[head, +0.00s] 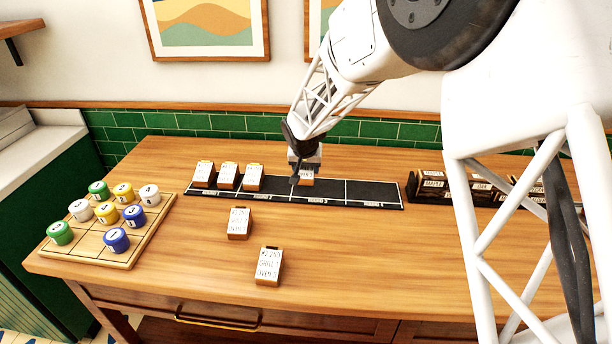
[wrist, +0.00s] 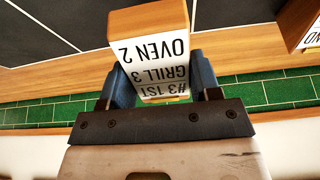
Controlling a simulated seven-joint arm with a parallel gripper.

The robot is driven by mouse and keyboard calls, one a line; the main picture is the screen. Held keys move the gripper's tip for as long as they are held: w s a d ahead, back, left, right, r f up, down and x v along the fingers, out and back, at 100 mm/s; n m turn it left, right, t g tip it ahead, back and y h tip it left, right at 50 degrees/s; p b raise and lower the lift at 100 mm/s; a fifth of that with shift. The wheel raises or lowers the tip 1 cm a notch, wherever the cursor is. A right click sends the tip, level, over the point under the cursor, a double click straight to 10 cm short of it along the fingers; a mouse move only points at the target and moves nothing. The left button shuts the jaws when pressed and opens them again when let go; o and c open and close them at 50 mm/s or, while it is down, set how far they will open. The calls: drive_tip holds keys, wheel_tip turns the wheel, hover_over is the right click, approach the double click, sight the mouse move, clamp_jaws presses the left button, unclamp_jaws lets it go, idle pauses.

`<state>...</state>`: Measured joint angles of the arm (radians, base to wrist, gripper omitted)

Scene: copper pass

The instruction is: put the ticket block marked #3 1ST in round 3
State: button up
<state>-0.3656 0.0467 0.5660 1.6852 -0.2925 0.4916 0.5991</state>
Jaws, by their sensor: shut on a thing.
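The ticket block marked #3 1ST (wrist: 166,72) is wooden with a white label that also reads GRILL 3 and OVEN 2. My gripper (wrist: 156,85) is shut on it, one finger on each side. In the head view, my gripper (head: 303,160) and the held block (head: 307,180) are at the third section from the left of the black strip (head: 372,192). I cannot tell whether the block touches the strip. The strip has four marked sections; their small round labels are hard to read.
Two more blocks (head: 238,222) (head: 268,266) stand in front. A board with coloured pieces (head: 125,262) is left, a dark rack (head: 425,200) right. The strip's right end is clear.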

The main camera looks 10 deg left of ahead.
sight(306, 175)
drive_tip(key=shift+f, duration=1.7)
drive_tip(key=shift+f, duration=0.15)
drive_tip(key=o, duration=1)
drive_tip(key=v, duration=1.1)
drive_tip(key=shift+s+r, duration=0.15)
drive_tip(key=shift+r, duration=0.5)
